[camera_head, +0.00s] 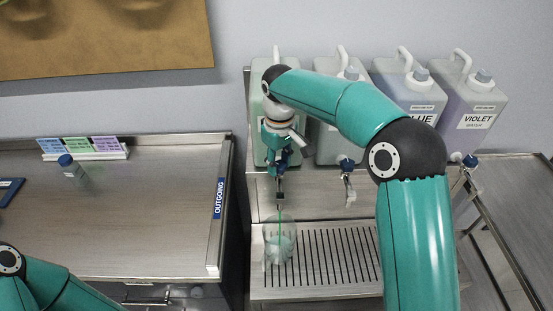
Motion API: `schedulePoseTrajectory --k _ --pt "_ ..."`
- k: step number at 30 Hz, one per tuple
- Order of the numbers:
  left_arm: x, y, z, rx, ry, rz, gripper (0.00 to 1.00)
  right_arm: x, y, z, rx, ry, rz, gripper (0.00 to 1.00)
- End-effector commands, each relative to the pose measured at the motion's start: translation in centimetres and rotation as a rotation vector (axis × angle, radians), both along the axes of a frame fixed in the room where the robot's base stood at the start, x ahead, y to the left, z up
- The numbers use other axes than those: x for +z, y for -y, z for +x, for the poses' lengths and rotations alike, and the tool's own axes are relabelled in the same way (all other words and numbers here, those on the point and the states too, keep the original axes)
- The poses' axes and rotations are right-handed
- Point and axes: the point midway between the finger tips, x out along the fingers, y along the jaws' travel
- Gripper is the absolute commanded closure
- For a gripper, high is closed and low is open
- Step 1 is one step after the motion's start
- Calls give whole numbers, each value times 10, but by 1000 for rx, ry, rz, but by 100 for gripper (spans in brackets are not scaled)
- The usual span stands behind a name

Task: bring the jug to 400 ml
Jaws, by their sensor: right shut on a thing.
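The clear jug (272,246) stands on the slotted drip tray (345,290), under the leftmost tap. A thin green stream (281,213) runs from that tap down into the jug. Some pale liquid shows in the jug, but its level marks are too small to read. My right gripper (279,160) is shut on the blue tap handle (283,166) of the leftmost canister (257,115), above the jug. My right arm hides much of the canisters. Only part of my left arm shows at the lower left; its gripper is out of view.
A grey canister (328,145), a blue-water canister (400,80) and a violet-water canister (473,100) stand to the right with taps. The left bench holds a capped bottle (72,168), colour cards (80,147) and an OUTGOING strip (219,198). Its middle is clear.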

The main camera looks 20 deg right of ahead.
Motion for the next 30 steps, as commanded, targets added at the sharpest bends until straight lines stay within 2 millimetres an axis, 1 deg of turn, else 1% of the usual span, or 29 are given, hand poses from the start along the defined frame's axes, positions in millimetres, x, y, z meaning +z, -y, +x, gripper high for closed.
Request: schedulePoseTrajectory --k 6,16,17,21,30 --pt "2 0 0 0 0 0 100 2 1 2 30 8 0 99" --pt "2 0 0 0 0 0 100 2 1 2 31 9 -1 99" --pt "2 0 0 0 0 0 100 2 1 2 31 9 -1 63" --pt "2 0 0 0 0 0 100 1 1 2 31 7 -1 40" --pt "2 0 0 0 0 0 100 1 0 1 32 4 -1 39"
